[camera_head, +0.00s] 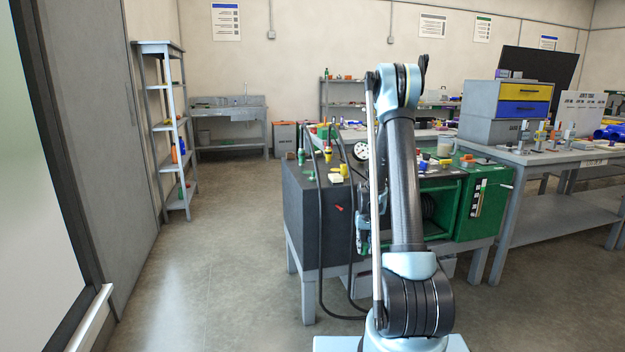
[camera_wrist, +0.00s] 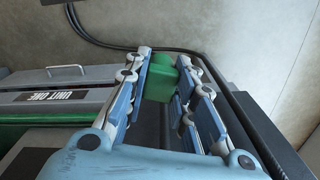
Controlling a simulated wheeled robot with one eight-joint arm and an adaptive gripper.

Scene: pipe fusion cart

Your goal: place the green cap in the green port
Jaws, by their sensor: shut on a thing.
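A green cap (camera_wrist: 161,78), blocky in shape, is between the blue-and-silver fingers of my gripper (camera_wrist: 167,66) in the wrist view. The fingers are shut on it and hide part of its sides. In the head view my gripper (camera_head: 364,232) hangs beside the cart, partly behind my arm, and the cap cannot be made out there. A small green upright fitting (camera_head: 301,157) stands on the left of the cart top. I cannot tell whether it is the green port.
The dark cart (camera_head: 301,215) has a green open compartment (camera_head: 440,205) on its right. Black hoses (camera_head: 320,230) loop down its front. Yellow fittings (camera_head: 335,177) and a gauge (camera_head: 361,151) stand on top. A workbench (camera_head: 550,155) is at right. The floor at left is clear.

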